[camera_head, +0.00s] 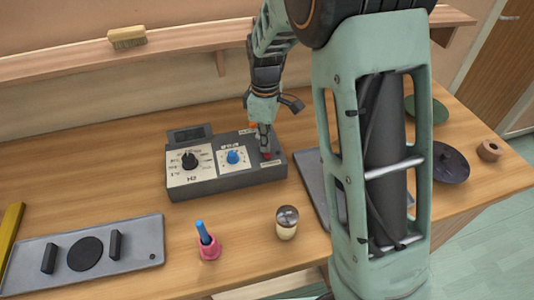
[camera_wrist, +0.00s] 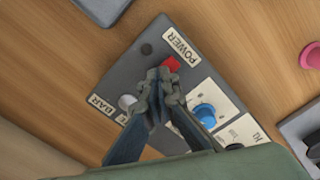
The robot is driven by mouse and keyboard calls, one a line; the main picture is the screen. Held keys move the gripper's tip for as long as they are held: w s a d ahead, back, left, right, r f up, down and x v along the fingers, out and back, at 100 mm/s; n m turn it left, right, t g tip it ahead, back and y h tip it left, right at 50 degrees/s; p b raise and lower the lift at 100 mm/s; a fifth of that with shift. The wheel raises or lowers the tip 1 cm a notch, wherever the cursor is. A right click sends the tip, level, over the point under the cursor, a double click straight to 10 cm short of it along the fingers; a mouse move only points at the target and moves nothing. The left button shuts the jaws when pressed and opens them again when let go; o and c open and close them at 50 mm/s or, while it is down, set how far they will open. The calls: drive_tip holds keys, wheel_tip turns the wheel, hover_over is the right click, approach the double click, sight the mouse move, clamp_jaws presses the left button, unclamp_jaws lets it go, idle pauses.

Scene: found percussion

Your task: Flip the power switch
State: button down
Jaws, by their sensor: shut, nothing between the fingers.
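A dark grey control box (camera_head: 225,182) stands on the wooden table, with a black knob (camera_head: 189,161) and a blue knob (camera_head: 233,157) on its face. At its right end is a red power switch (camera_head: 267,155), partly behind my gripper in the head view. In the wrist view the red switch (camera_wrist: 171,64) sits beside the POWER label (camera_wrist: 181,46). My gripper (camera_head: 265,150) is shut and empty. Its fingertips (camera_wrist: 158,76) are over the box, right next to the red switch; I cannot tell whether they touch it. A pale round button (camera_wrist: 127,102) shows near the BAR label.
A grey tray (camera_head: 40,265) lies at the front left. A pink holder (camera_head: 209,248) with a blue item and a small lidded jar (camera_head: 287,223) stand in front of the box. A dark disc (camera_head: 451,163) lies at right. A wall shelf (camera_head: 60,75) runs behind.

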drive_tip(key=shift+r+p, duration=2.4)
drive_tip(key=shift+r, duration=1.1)
drive_tip(key=shift+f, duration=0.1)
